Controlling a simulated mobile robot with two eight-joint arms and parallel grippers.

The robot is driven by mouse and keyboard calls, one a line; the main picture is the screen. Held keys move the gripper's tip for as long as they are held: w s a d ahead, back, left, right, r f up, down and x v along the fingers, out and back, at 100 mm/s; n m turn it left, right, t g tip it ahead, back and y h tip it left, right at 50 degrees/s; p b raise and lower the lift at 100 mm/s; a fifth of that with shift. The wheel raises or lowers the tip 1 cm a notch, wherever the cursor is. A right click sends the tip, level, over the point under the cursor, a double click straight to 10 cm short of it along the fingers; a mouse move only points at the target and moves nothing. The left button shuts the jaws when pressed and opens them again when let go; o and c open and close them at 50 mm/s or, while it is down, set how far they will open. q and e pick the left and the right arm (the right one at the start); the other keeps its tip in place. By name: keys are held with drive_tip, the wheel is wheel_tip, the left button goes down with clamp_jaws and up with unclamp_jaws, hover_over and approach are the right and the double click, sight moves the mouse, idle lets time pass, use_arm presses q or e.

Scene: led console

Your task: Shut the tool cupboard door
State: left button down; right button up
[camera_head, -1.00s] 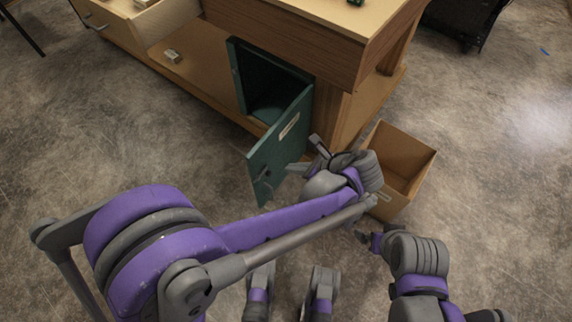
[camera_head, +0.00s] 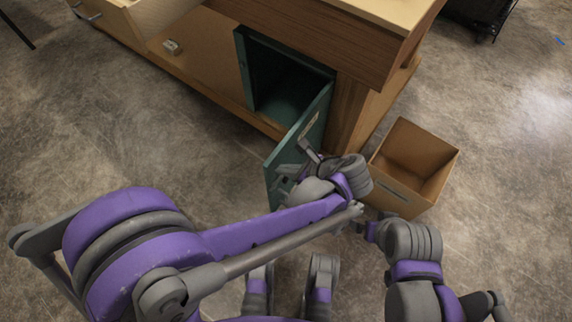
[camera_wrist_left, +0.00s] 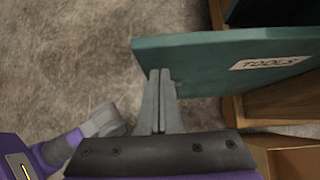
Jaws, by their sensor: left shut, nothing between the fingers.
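The tool cupboard (camera_head: 285,100) is a dark green box set in the wooden bench, with its front open. Its green door (camera_head: 314,118) stands swung out, hinged on the right, and bears a TOOLS label in the left wrist view (camera_wrist_left: 215,58). My left gripper (camera_head: 282,172) is shut and empty at the outer face of the door, near its free edge. In the left wrist view its fingertips (camera_wrist_left: 160,74) overlap the door panel; contact cannot be told. My right gripper (camera_head: 360,228) is low, right of the left one, its jaws unclear.
An open cardboard box (camera_head: 416,160) stands on the floor right of the door, close to my arms. A bench drawer (camera_head: 155,17) is pulled out at upper left. A small light object (camera_head: 171,47) lies on the bench's lower shelf. Floor left of the door is clear.

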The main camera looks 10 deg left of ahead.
use_arm(q)
drive_tip(key=shift+w+a, duration=0.2)
drive_tip(key=shift+a, duration=0.2)
use_arm(e)
drive_tip(key=shift+w+a, duration=0.3)
